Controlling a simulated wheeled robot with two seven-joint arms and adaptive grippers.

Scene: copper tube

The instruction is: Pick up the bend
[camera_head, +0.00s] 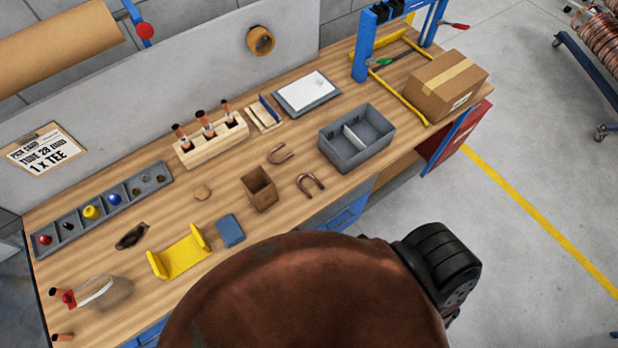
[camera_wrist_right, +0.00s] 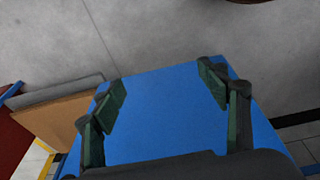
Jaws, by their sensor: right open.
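Two copper U-shaped bends lie on the wooden bench in the head view. One bend (camera_head: 280,153) lies behind the small brown box; the other bend (camera_head: 310,184) lies nearer, between that box and the grey divided bin. My right gripper (camera_wrist_right: 163,84) is open and empty in the right wrist view, with a plain blue surface beyond its fingers. No bend shows in that view. The head view shows neither gripper. A large brown rounded shape covers its lower middle and hides the bench's near edge there.
A grey divided bin (camera_head: 356,138) and an open brown box (camera_head: 259,188) stand beside the bends. A wooden rack (camera_head: 212,142) is behind them. A yellow cradle (camera_head: 179,255) and blue block (camera_head: 230,230) sit nearer. A cardboard box (camera_head: 446,84) is at the right end.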

